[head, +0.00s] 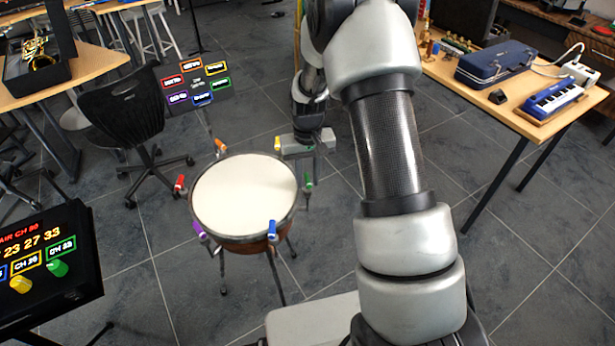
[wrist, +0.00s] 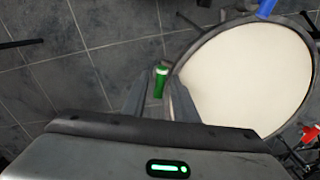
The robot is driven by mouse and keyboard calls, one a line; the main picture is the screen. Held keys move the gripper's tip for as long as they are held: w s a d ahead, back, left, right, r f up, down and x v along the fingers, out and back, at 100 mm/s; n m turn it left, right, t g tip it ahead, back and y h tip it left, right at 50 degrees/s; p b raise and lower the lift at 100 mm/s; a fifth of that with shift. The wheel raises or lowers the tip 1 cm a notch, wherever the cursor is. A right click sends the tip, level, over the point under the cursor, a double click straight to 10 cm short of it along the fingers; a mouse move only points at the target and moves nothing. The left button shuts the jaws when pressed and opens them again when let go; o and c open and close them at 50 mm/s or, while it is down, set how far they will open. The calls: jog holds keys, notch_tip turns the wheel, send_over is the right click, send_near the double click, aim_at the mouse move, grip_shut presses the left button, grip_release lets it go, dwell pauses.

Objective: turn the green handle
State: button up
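A drum (head: 245,195) with a cream head stands on legs on the floor, with coloured handles around its rim. The green handle (head: 308,181) is on the drum's right side. It also shows in the wrist view (wrist: 161,80), upright in the picture beside the drum rim. My gripper (wrist: 157,88) is open, its two fingers apart, with the green handle showing between and beyond their tips. In the head view my gripper is just above the green handle. I cannot tell whether the fingers touch it.
Other handles on the rim are red (head: 180,183), orange (head: 220,146), yellow (head: 278,143), blue (head: 272,229) and purple (head: 198,230). A label stand (head: 196,83) and black chair (head: 133,110) are behind. A lit panel (head: 45,260) stands at left, a wooden table (head: 480,100) at right.

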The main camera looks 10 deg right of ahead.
aim_at(308, 178)
jog(key=shift+r, duration=0.1)
notch_tip(308, 178, up, 17)
jog(key=p, duration=0.1)
jog(key=shift+r+p, duration=0.15)
jog(key=shift+p, duration=0.2)
